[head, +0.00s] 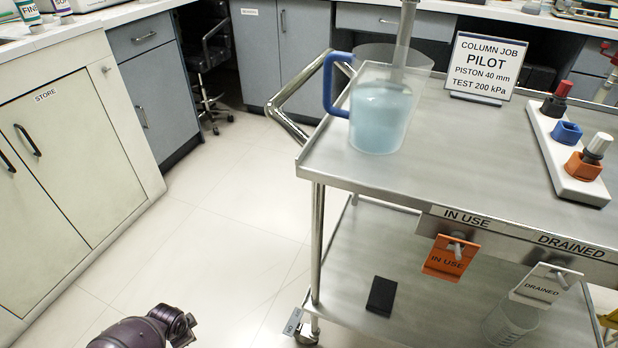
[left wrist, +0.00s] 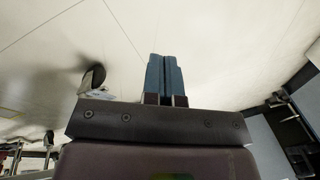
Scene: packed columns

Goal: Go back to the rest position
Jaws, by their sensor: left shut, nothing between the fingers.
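My left gripper shows in the left wrist view, where its two blue fingers (left wrist: 166,76) lie side by side, shut with nothing between them. Pale floor (left wrist: 215,50) fills the view behind the fingers, and they touch nothing that I can see. In the head view a dark purple part of my arm shows at the bottom left, over the floor and left of the steel cart (head: 335,175). The fingers themselves are not visible there. My right gripper is in neither view.
A clear jug (head: 380,122) of blue liquid stands on the cart's top near its left corner. Orange "IN USE" (head: 444,258) and white "DRAINED" (head: 546,286) tags hang at the front edge. White cabinets (head: 65,160) stand left. Floor (head: 215,225) between cabinets and cart is clear.

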